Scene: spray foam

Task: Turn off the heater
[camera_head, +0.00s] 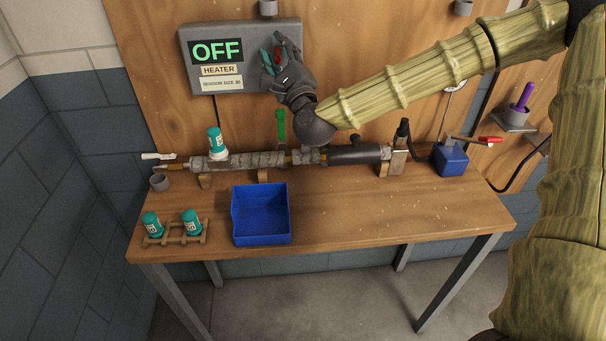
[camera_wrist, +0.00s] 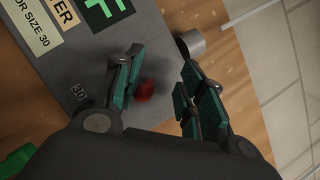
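The heater box (camera_head: 199,88) is a grey panel on the wooden backboard, with a display (camera_head: 217,52) reading OFF in green and a HEATER label. My gripper (camera_head: 273,60) is in front of the box's right part. In the wrist view, a red knob or button (camera_wrist: 145,91) shows on the grey box (camera_wrist: 103,60), close to the left finger. My gripper (camera_wrist: 155,95) has its teal-padded fingers spread apart, with nothing held between them. I cannot tell whether a finger touches the red part.
Below is a wooden bench with a pipe assembly (camera_head: 235,162), a blue bin (camera_head: 261,213), teal canisters in a rack (camera_head: 190,222) and a blue container (camera_head: 451,160). A grey cup (camera_wrist: 190,43) is fixed beside the box. The bench front is mostly clear.

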